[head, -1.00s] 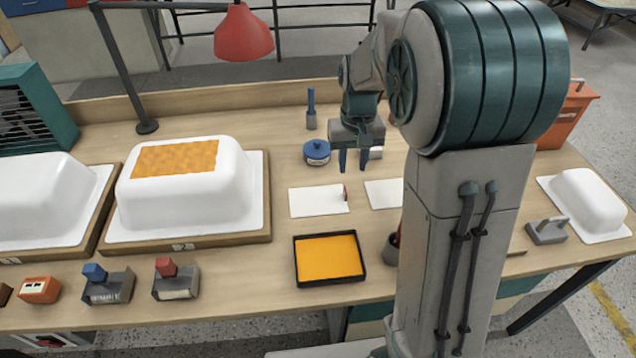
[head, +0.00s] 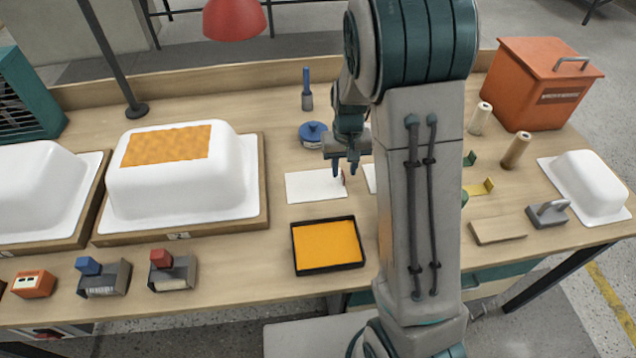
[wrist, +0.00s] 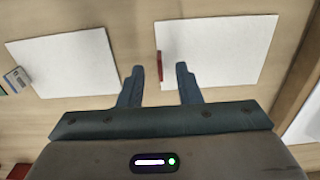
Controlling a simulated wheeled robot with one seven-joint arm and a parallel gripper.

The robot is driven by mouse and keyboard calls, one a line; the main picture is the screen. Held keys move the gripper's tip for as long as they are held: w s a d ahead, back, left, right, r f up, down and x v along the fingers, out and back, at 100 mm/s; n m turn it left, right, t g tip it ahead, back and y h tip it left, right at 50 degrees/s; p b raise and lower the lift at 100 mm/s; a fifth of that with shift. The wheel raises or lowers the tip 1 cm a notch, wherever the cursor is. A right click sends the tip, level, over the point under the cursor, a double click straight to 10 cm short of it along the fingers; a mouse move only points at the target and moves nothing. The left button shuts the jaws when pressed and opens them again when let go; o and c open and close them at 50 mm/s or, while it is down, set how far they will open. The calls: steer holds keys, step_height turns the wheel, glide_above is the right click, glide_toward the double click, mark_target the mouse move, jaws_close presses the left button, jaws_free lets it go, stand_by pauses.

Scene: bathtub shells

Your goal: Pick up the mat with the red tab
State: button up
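The mat with the red tab (head: 314,187) is a thin white sheet lying flat on the bench. Its small red tab (head: 344,178) stands at its right edge in the head view. In the wrist view the mat (wrist: 216,50) is on the right, with the red tab (wrist: 159,66) at its left edge. My gripper (head: 345,170) is open and empty. In the wrist view its fingertips (wrist: 161,70) are on either side of the tab, apart from it; their height above it is unclear. A second white mat (wrist: 64,62) lies beside it, mostly hidden by my arm in the head view.
A black tray with an orange pad (head: 328,246) lies in front of the mat. A blue-lidded pot (head: 312,134) stands behind it. A white tub shell on a wooden board (head: 180,176) is to the left. An orange bin (head: 541,84) stands at the back right.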

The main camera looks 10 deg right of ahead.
step_height(320, 180, down, 3)
steer(key=shift+f, duration=0.2)
jaws_close()
steer(key=shift+r, duration=0.1)
